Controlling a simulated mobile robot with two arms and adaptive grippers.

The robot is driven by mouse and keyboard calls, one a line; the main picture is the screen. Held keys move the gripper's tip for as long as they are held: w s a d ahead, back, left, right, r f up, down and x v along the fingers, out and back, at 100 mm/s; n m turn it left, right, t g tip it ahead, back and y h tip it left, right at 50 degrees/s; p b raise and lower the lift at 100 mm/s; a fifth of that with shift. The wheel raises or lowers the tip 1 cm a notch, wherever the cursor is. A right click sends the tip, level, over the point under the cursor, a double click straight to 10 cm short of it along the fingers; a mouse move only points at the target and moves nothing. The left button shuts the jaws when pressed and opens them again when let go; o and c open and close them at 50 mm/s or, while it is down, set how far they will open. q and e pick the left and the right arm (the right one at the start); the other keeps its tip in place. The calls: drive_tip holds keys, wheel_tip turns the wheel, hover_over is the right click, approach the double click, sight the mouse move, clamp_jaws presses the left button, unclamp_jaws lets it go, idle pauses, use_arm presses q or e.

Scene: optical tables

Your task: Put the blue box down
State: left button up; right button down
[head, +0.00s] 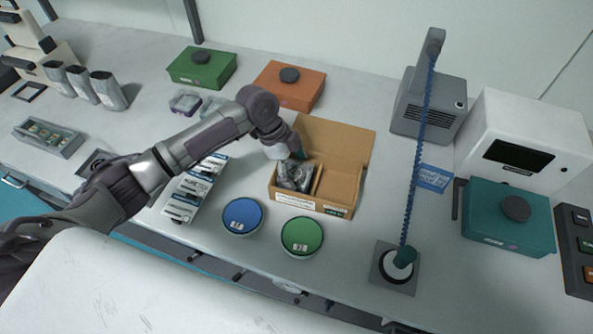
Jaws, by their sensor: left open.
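My left arm reaches in from the left, and its gripper (292,157) is at the left part of an open cardboard box (340,188). The fingers are mostly hidden by the wrist, and I see nothing held in them. Grey bagged items (294,176) lie in the box's left compartment, just below the gripper; the right compartment looks empty. A small flat blue box (433,178) with white markings lies on the table to the right, well apart from the gripper. A larger teal box (508,217) with a black knob stands farther right. My right gripper is not in view.
A blue round tin (242,216) and a green one (302,236) stand in front of the carton. Green (201,68) and orange (289,86) boxes stand behind. A coiled blue cord (413,165) hangs down to a grey square base (394,272) on the right.

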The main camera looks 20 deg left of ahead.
use_arm(q)
drive_tip(key=b+v, duration=0.1)
drive_tip(key=v, duration=1)
drive_tip(key=shift+f, duration=0.1)
